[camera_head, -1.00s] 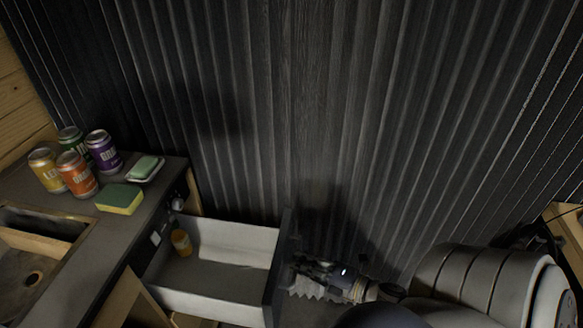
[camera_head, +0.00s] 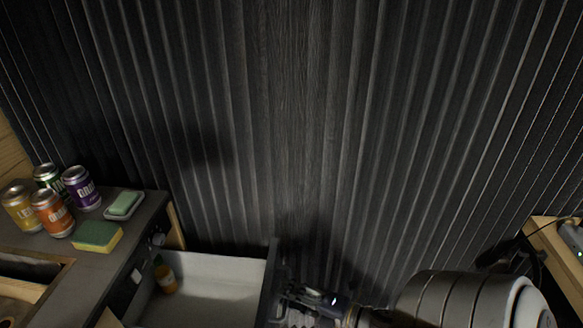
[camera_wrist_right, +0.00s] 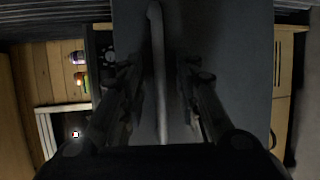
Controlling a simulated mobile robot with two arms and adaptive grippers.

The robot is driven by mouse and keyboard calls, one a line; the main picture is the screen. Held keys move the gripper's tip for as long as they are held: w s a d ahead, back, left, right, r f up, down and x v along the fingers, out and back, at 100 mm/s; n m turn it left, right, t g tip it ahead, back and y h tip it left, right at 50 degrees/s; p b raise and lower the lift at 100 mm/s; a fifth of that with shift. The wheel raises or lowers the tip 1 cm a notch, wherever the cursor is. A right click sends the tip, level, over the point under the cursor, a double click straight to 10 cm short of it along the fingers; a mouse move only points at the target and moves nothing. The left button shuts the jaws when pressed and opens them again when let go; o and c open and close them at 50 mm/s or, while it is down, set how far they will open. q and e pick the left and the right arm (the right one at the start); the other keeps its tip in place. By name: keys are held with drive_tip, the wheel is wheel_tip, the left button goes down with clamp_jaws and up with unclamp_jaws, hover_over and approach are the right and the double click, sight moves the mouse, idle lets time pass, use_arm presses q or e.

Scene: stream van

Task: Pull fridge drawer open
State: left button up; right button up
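The fridge drawer (camera_head: 215,268) is pulled out from the dark counter unit at lower left in the head view. Its pale inside shows, with an orange bottle (camera_head: 165,277) at the counter end. Its dark front panel (camera_head: 267,285) faces right; it also fills the middle of the right wrist view (camera_wrist_right: 235,60). My right gripper (camera_head: 283,302) is just outside this panel. In the right wrist view, a long bar handle (camera_wrist_right: 158,60) runs between the two separated fingers (camera_wrist_right: 160,75), with gaps visible on both sides. My left gripper is out of view.
Several cans (camera_head: 52,212), a yellow-green sponge (camera_head: 97,236) and a green soap bar on a dish (camera_head: 123,204) stand on the counter (camera_head: 75,275). A corrugated dark wall (camera_head: 300,120) rises close behind. A wooden surface (camera_head: 553,250) is at right.

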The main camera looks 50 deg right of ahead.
drive_tip(key=v, duration=1.2)
